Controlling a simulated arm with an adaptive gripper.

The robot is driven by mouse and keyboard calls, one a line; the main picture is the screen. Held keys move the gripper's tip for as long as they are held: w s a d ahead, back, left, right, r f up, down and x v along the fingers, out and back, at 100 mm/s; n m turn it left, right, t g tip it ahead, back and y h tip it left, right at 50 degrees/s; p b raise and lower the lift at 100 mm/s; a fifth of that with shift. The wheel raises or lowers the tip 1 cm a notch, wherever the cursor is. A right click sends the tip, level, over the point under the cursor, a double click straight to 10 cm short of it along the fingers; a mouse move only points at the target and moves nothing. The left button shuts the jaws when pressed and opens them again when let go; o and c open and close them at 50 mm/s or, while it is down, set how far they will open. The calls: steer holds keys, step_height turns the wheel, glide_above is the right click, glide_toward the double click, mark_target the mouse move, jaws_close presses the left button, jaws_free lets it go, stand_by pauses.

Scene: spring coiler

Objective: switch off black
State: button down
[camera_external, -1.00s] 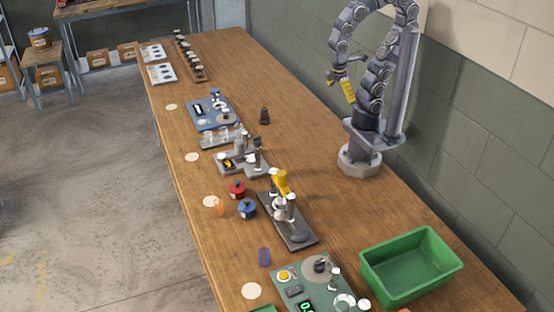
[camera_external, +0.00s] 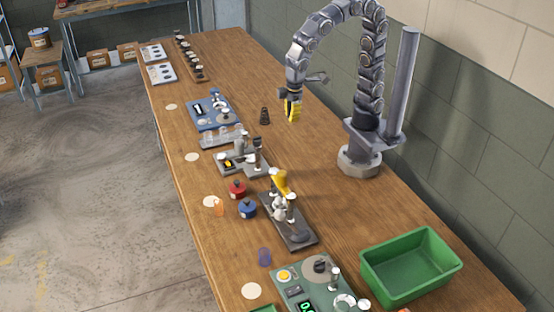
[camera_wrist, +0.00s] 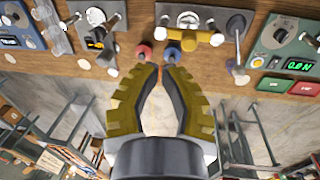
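A grey machine (camera_external: 240,160) on the bench carries a small black panel with a lit yellow mark (camera_external: 229,162). The same black panel shows at the upper left of the wrist view (camera_wrist: 95,40). A machine with a black base (camera_external: 295,237) and yellow lever (camera_external: 281,182) stands nearer the camera. A black conical coil (camera_external: 265,116) stands behind the grey machine. My gripper (camera_external: 293,117), with yellow fingers, hangs in the air above the bench, to the right of the coil.
A blue machine (camera_external: 212,110) is farther back. A green machine (camera_external: 312,284) and an open green bin (camera_external: 365,260) are at the front.

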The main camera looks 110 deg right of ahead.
steer(key=w+a+f+t, duration=0.1)
steer(key=w+a+f, duration=0.2)
steer(key=w+a, duration=0.5)
steer(key=n+t+y, duration=0.1)
steer(key=t+y, duration=0.1)
glide_above(294, 286)
steer(key=s, duration=0.2)
step_height(294, 286, down, 12)
steer(key=shift+s+f, duration=0.1)
steer(key=shift+s, duration=0.05)
steer(key=x, duration=0.8)
steer(key=s+x, duration=0.1)
steer(key=x, duration=0.3)
steer(key=shift+d+f, duration=0.2)
steer(key=shift+f, duration=0.1)
steer(key=shift+s+f, duration=0.1)
steer(key=shift+f, duration=0.65)
